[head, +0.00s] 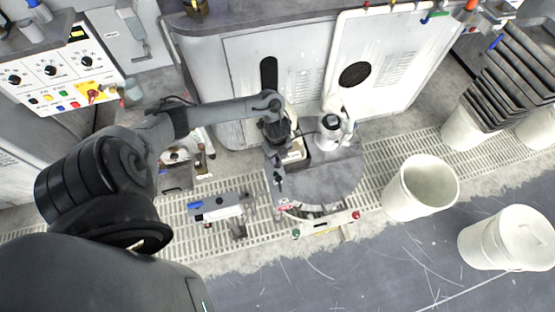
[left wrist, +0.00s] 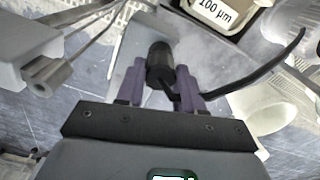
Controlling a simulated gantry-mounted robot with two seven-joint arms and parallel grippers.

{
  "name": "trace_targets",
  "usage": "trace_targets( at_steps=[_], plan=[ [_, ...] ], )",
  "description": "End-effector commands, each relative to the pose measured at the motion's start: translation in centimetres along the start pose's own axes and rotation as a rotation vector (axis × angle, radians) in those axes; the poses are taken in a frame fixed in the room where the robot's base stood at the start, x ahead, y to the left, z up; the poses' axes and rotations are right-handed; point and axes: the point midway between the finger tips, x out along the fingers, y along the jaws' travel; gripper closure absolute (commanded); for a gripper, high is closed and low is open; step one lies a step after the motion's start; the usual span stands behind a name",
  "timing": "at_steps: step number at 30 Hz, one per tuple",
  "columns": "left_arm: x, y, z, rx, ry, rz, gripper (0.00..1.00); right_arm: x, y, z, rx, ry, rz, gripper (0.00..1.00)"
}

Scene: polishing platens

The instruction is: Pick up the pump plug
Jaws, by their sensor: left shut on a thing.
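My left gripper (head: 279,178) reaches over the left part of the round grey platen table in the head view. In the left wrist view its purple fingers (left wrist: 160,88) are shut on the black cylindrical pump plug (left wrist: 160,60). The plug's ribbed body stands out beyond the fingertips. A black cable (left wrist: 262,75) runs from the plug between the fingers toward the upper right. In the head view the plug is too small and dark to tell from the gripper. My right gripper is in neither view.
The round grey table (head: 335,182) carries a white device (head: 331,128) at its back. A container labelled 100 µm (left wrist: 222,12) is close by. A small grey stand (head: 219,208) is left of the table. White buckets (head: 421,187) stand on the right; the front floor is clear.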

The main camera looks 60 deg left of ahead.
Motion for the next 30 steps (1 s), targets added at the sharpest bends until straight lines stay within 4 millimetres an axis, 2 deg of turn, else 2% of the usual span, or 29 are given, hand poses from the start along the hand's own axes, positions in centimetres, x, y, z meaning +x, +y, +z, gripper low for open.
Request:
trace_targets(
  at_steps=[14, 19, 23, 30],
  plan=[
    [-0.7, 0.0, 0.1, 0.001, -0.001, -0.001, 0.95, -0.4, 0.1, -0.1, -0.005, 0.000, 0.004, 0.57],
    [-2.4, -0.1, 0.0, 0.002, 0.000, -0.003, 0.95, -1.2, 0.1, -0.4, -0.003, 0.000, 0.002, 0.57],
    [-4.4, -0.1, 0.1, 0.003, -0.002, -0.003, 0.95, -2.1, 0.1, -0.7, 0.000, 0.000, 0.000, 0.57],
    [-7.2, -1.1, -4.3, 0.005, 0.002, -0.004, 0.95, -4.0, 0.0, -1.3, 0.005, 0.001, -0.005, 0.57]
  ],
)
